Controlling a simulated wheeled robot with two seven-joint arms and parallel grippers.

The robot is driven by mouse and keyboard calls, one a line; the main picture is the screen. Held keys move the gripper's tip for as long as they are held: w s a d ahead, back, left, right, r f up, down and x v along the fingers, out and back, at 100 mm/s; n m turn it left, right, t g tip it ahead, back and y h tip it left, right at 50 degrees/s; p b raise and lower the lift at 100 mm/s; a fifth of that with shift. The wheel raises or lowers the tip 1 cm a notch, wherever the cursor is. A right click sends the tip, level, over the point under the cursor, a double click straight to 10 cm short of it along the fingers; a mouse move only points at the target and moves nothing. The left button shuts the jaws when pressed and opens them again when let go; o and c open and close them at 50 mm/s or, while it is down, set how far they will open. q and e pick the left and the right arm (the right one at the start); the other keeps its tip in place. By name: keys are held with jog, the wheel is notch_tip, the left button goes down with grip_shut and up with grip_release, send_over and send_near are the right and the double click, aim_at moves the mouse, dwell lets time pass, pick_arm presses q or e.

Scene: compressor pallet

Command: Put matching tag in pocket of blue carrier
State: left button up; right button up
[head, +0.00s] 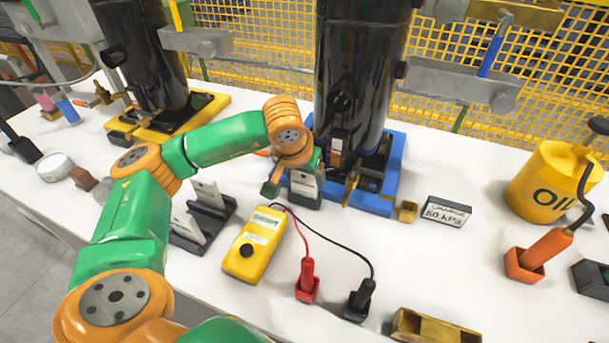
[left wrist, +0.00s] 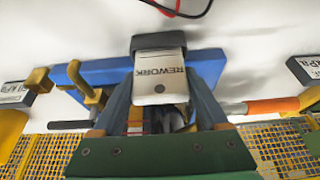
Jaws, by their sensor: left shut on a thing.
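The blue carrier (head: 392,175) stands at the back middle of the bench and bears a tall black compressor (head: 365,70). A dark pocket (head: 304,200) is at its front left corner; it also shows in the left wrist view (left wrist: 158,42). My left gripper (head: 296,178) is shut on a white tag (left wrist: 160,78) that reads REWORK. The tag's far end appears to be inside the pocket; how deep it sits I cannot tell. My right gripper is not in view.
A dark rack (head: 212,212) with other white tags stands to the left. A yellow meter (head: 255,245) with red and black leads lies in front. A yellow carrier (head: 205,103) is at the back left.

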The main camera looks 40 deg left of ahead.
pick_arm(q)
jog(key=shift+f+b, duration=0.55)
jog(key=shift+f, duration=0.05)
jog(key=o, duration=1.4)
jog(key=shift+c, duration=1.1)
jog(key=shift+r, duration=0.15)
jog(key=shift+r+p, duration=2.9)
jog(key=shift+r, duration=0.55)
